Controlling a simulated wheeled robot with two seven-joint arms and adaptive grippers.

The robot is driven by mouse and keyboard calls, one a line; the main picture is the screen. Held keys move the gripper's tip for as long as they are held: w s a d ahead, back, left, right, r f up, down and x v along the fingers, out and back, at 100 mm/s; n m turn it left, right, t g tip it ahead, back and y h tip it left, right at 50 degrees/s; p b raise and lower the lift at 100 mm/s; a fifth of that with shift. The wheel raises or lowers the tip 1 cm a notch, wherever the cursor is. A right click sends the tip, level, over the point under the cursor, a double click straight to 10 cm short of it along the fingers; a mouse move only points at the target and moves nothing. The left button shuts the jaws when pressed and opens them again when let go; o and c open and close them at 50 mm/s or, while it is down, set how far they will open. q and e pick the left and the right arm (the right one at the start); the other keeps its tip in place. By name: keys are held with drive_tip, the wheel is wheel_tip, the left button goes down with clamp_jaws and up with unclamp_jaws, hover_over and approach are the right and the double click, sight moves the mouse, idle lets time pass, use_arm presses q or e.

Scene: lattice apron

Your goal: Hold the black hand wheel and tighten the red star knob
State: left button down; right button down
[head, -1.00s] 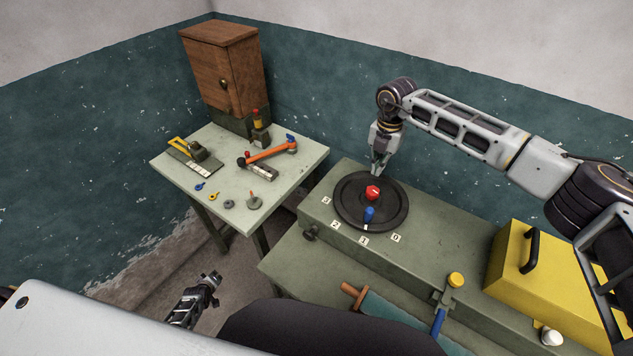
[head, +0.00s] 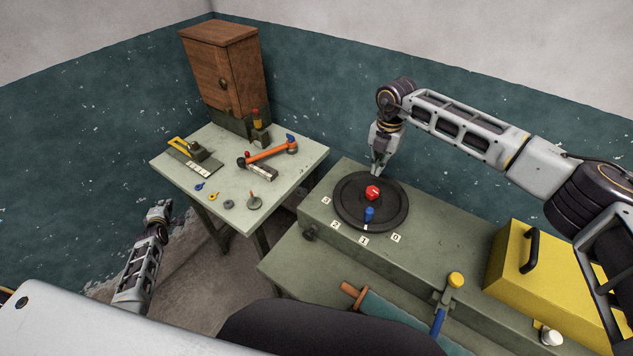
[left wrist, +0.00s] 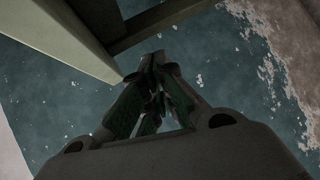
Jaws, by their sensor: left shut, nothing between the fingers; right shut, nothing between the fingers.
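The black hand wheel (head: 350,215) lies flat on the green bench, with number labels 0 to 3 along its near side. The red star knob (head: 373,193) is at its middle. A blue handle (head: 369,214) stands on the wheel nearer me. My right gripper (head: 377,173) is shut and empty, pointing down over the wheel's far part, just behind the knob; I cannot tell if it touches. My left gripper (head: 161,206) is shut and empty, left of the small table and away from the wheel. The left wrist view shows its closed fingers (left wrist: 156,72).
The small table (head: 225,170) holds an orange-handled tool (head: 270,153), a plane-like tool and small parts. A wooden cabinet (head: 210,70) stands behind. A yellow box (head: 515,265) sits on the bench to the right. A gap of bare floor separates table and bench.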

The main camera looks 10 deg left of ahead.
use_arm(q)
drive_tip(key=w+a+r+n+t, duration=0.1)
drive_tip(key=w+a+r+n, duration=0.15)
drive_tip(key=r, duration=0.35)
drive_tip(key=w+a+r+n+y, duration=0.1)
drive_tip(key=w+r+n, duration=0.15)
drive_tip(key=r, duration=0.45)
drive_tip(key=w+a+r+n+t, duration=0.1)
drive_tip(key=w+a+r+n, duration=0.1)
drive_tip(key=r+n, duration=0.3)
drive_tip(key=w+d+r+h, duration=0.25)
drive_tip(key=w+d, duration=0.25)
drive_tip(key=d, duration=0.3)
drive_tip(key=w+d+r+n+h, duration=0.1)
drive_tip(key=w+d+h, duration=0.35)
drive_tip(key=d, duration=0.45)
drive_tip(key=w+d+r+h, duration=0.2)
drive_tip(key=w+d, duration=0.4)
drive_tip(key=d, duration=0.2)
drive_tip(key=s+d+m+g+h, duration=0.1)
drive_tip(key=d+m+g+h, duration=0.4)
drive_tip(key=d, duration=1.9)
drive_tip(key=s+d+f+m+g, duration=0.1)
drive_tip(key=s+d+m+g, duration=0.2)
drive_tip(key=s+d, duration=0.4)
drive_tip(key=s+d+f+m+g, duration=0.1)
drive_tip(key=s+d+m+g, duration=0.2)
drive_tip(key=s+d, duration=0.5)
drive_tip(key=d, duration=0.6)
drive_tip(key=shift+d+m, duration=0.3)
